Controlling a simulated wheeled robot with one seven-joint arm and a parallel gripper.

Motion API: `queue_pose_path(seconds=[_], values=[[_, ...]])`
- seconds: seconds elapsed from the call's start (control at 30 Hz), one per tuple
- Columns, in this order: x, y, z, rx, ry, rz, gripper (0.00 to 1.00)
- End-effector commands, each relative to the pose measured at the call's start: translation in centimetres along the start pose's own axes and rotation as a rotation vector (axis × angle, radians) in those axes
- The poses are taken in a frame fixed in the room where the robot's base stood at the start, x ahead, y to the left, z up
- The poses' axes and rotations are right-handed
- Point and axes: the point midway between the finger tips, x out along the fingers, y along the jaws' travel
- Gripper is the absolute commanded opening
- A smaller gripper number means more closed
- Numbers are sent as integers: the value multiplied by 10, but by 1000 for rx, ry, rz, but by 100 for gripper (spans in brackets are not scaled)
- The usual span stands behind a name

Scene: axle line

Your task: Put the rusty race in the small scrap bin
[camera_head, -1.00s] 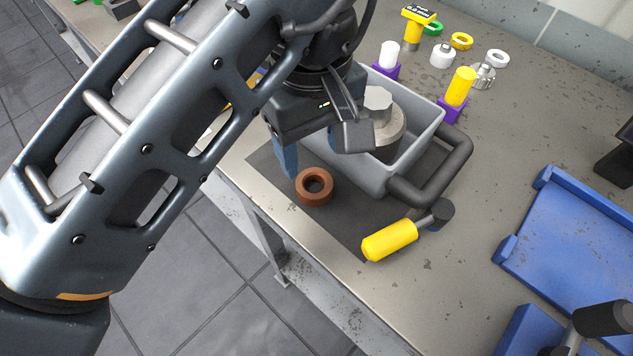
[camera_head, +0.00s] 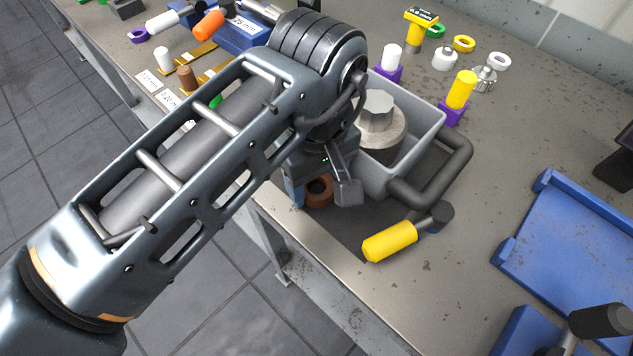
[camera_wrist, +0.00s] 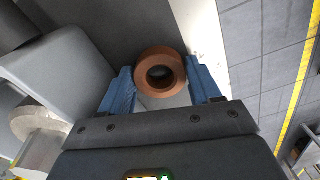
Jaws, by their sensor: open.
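The rusty race (camera_head: 317,202) is a brown ring lying flat on a dark mat near the bench's front edge. It also shows in the wrist view (camera_wrist: 160,55). My gripper (camera_head: 322,187) is over it, pointing down. In the wrist view my gripper (camera_wrist: 162,78) is open, with a blue finger on either side of the race; I cannot tell whether they touch it. A grey bin (camera_head: 428,147), perhaps the small scrap bin, stands just right of my gripper. It holds a large metal piece (camera_head: 376,108) with a hexagonal top. My arm hides part of the bin.
Several small parts and purple holders (camera_head: 452,112) stand behind. A blue tray (camera_head: 575,235) is at right, with bare bench between.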

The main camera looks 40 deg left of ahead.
Motion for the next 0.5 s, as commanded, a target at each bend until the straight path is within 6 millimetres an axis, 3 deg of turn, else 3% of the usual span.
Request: queue_pose_path(seconds=[0.07,0.5], values=[[0,0,0,0,0,0,61],[0,0,0,0,0,0,18]])
